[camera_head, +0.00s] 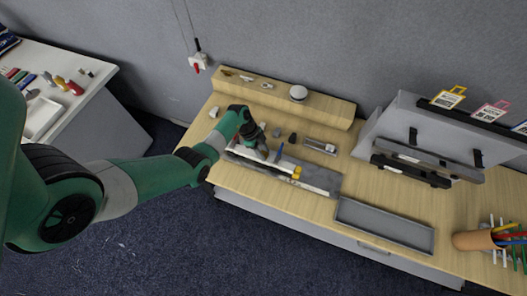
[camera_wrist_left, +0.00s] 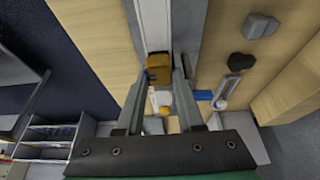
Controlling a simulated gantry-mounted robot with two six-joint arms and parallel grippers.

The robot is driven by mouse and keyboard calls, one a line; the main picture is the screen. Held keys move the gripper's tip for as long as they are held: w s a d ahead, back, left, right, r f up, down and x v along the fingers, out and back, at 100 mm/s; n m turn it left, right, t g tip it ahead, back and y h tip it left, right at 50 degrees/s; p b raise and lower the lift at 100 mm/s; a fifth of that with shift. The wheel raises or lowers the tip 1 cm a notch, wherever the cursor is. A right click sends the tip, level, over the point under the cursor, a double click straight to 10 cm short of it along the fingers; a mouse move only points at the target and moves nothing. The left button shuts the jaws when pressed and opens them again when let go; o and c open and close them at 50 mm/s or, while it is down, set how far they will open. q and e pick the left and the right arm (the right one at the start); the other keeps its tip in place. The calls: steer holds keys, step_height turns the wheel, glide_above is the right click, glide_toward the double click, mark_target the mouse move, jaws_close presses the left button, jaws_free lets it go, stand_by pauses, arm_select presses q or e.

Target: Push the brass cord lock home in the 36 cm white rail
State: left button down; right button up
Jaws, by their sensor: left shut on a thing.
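The white rail (camera_head: 272,167) lies lengthwise on a grey strip on the wooden table in the head view. In the left wrist view the white rail (camera_wrist_left: 153,25) runs up the picture. The brass cord lock (camera_wrist_left: 159,68) sits at the rail, between my left gripper's fingertips (camera_wrist_left: 160,75). The left gripper (camera_head: 262,153) is shut on the cord lock, which it hides in the head view. How deep the lock sits in the rail cannot be told. My right gripper is not in view.
A yellow piece (camera_head: 297,172) is at the rail's right end. A blue-handled tool (camera_head: 279,152) and small dark blocks (camera_head: 292,138) lie behind the rail. An empty grey tray (camera_head: 384,225) is at the front right. A rack (camera_head: 420,150) holding dark rails stands farther right.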

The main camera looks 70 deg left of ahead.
arm_select(q)
steer(key=shift+f+b, duration=0.4)
steer(key=shift+f, duration=0.2)
steer(key=shift+c, duration=2.3)
jaws_free()
steer(key=p+v, duration=0.3)
steer(key=v, duration=0.8)
steer(key=shift+r, duration=0.35)
